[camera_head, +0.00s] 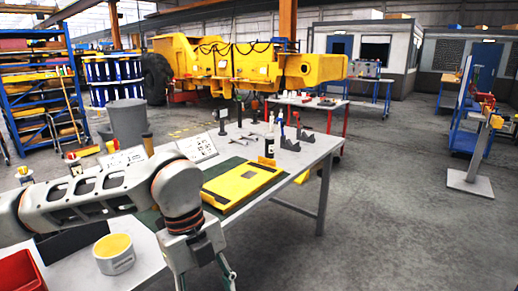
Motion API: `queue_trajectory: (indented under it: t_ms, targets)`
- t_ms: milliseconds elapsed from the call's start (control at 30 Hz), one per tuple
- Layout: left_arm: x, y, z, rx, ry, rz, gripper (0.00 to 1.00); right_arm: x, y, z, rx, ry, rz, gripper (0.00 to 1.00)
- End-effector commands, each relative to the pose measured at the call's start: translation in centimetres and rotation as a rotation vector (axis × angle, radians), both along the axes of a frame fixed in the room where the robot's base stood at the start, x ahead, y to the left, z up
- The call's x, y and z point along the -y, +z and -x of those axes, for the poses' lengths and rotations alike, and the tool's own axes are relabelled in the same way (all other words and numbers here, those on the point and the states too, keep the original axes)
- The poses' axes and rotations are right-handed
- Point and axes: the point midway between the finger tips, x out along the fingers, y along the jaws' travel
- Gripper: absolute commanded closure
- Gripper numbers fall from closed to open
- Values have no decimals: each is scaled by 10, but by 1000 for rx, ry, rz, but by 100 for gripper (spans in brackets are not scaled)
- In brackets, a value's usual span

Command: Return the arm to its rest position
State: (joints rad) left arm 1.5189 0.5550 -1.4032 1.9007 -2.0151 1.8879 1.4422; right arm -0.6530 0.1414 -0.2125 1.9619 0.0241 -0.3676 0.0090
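My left arm (95,195) comes in from the left over the near table and bends down at the wrist. My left gripper (204,272) points downward in front of the table's near side. Its fingertips are cut off by the bottom edge of the view, so its opening is hidden. No held object shows in the visible part. My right arm and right gripper are not in view. A flat yellow casting (240,184) lies on a dark mat on the table (312,152), just beyond and right of the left wrist.
A yellow-topped round pot (114,254) and a red bin (20,271) are at the lower left, near my arm. A dark bottle (270,145) and small black stands (289,144) are on the table. Open floor (400,220) lies to the right.

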Motion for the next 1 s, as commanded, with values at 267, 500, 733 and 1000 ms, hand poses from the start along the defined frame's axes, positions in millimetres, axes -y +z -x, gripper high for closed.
queue_trajectory:
  t_ms: [267,500,733,1000]
  targets:
    - [93,-13,71,-179,-252,443,50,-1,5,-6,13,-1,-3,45]
    - [168,30,116,-269,-308,1004,50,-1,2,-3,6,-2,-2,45]
    - [193,82,98,-237,-110,1498,50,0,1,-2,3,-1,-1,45]
    - [160,84,16,-71,408,1849,50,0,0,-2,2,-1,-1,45]
